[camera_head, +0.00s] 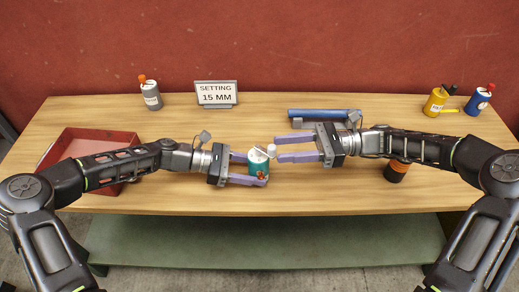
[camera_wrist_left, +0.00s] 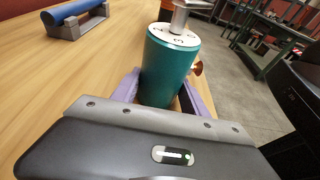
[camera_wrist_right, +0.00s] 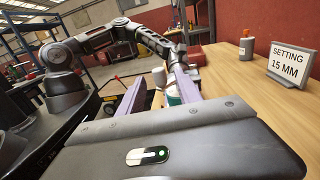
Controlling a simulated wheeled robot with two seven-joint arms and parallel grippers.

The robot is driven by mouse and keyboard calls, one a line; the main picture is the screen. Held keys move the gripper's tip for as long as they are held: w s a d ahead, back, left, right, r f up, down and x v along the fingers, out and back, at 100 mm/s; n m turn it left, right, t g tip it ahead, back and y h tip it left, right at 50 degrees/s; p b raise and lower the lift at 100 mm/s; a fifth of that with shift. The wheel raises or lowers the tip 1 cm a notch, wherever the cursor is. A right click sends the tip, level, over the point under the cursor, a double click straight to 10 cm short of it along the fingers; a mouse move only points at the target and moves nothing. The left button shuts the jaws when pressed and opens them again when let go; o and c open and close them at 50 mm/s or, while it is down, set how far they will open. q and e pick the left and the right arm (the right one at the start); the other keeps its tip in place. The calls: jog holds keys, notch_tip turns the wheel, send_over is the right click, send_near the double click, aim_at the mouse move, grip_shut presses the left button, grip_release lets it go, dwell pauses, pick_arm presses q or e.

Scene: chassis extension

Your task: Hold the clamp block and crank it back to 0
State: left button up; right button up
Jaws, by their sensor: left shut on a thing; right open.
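The clamp block is a teal cylinder (camera_head: 259,168) with a white marked top and a metal crank stem. It stands upright near the middle of the table, and it fills the left wrist view (camera_wrist_left: 170,68). My left gripper (camera_head: 250,169) is shut on its body from the left. My right gripper (camera_head: 284,149) is open on its right, with its purple fingers near the white crank handle (camera_head: 271,150). In the right wrist view the teal block (camera_wrist_right: 172,98) shows partly between the fingers. I cannot tell whether the right fingers touch the handle. A sign (camera_head: 216,93) reads "SETTING 15 MM".
A red tray (camera_head: 75,145) lies at the left, partly behind my left arm. A blue cylinder on a grey stand (camera_head: 320,114) lies behind my right gripper. A black and orange can (camera_head: 397,171) stands below my right arm.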

aim_at(260, 151)
jog(key=a, duration=0.6)
jog(key=shift+s+a, duration=0.4)
jog(key=shift+c, duration=0.2)
grip_shut()
